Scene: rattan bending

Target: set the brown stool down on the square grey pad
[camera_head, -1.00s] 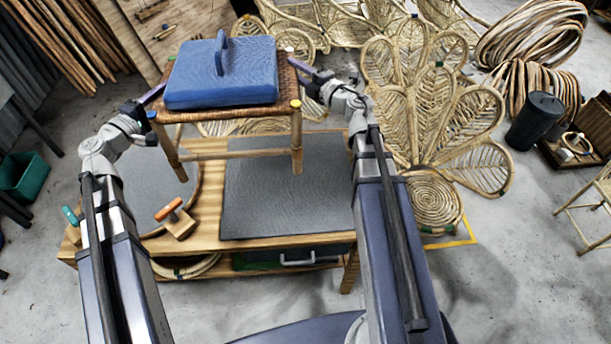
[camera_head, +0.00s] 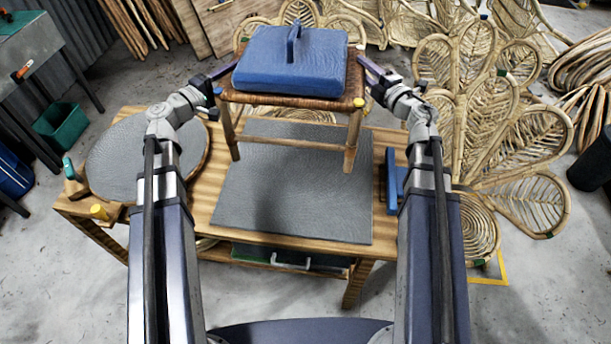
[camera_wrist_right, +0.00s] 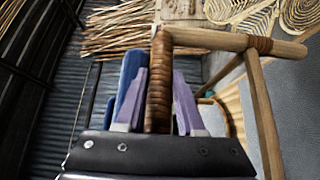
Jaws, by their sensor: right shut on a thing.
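The brown stool (camera_head: 291,102) has a woven seat and pale pole legs and stands upright between my grippers. A flat blue block with a raised grip (camera_head: 290,62) lies on its seat. In the head view the stool is over the back part of the square grey pad (camera_head: 290,205) on the wooden table. I cannot tell whether its feet touch the pad. My right gripper (camera_head: 371,78) is shut on the stool's right edge; in the right wrist view its purple fingers straddle the woven rail (camera_wrist_right: 158,85). My left gripper (camera_head: 221,76) is at the left edge, apparently shut on it.
A round grey pad (camera_head: 135,160) lies on the table's left side. A blue piece (camera_head: 391,180) stands at the right, near my right arm. Large rattan fan panels (camera_head: 490,110) stand behind and to the right. The front of the square pad is bare.

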